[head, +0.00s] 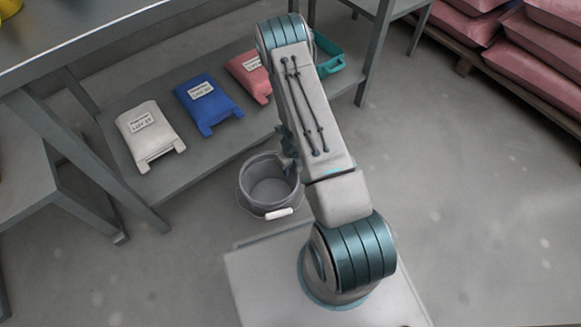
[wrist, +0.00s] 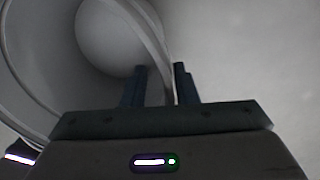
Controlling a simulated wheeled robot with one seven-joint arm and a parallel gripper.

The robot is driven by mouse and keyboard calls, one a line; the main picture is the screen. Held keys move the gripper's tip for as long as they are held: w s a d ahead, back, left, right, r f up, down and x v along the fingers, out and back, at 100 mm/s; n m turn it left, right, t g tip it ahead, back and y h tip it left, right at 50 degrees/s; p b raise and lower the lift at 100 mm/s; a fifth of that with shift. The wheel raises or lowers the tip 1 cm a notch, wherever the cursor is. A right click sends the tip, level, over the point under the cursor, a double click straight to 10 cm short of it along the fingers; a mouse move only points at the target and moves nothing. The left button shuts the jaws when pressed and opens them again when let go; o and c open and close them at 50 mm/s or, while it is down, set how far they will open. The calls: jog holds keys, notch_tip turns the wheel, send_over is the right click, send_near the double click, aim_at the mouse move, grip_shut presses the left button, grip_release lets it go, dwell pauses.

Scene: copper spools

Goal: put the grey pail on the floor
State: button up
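The grey pail (head: 262,203) is in the middle of the head view, upright and empty, with a white grip on its wire handle at the front. It is in front of the lower shelf's edge; I cannot tell whether its base touches the floor. My gripper (head: 288,160) is at the pail's right rim, mostly hidden by my arm. In the wrist view the pail (wrist: 60,70) fills the left side.
Pink sacks (head: 535,60) lie on a pallet at upper right. The floor (head: 470,220) at right is clear.

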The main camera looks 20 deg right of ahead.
jog(key=s+a+r+n+y+p, duration=0.15)
jog(key=r+n, duration=0.35)
jog(key=r, duration=0.8)
jog(key=a+r+n+t+p, duration=0.1)
jog(key=a+r+n+p, duration=0.35)
jog(key=r, duration=0.75)
jog(key=a+r+n+y+p, duration=0.1)
jog(key=r+n, duration=0.6)
jog(key=r, duration=0.6)
jog(key=s+d+r+n+h, duration=0.2)
jog(key=s+r+n+h, duration=0.1)
jog(key=s+r+n, duration=1)
jog(key=s+n, duration=0.3)
jog(key=shift+r+t, duration=0.3)
jog(key=shift+r, duration=0.1)
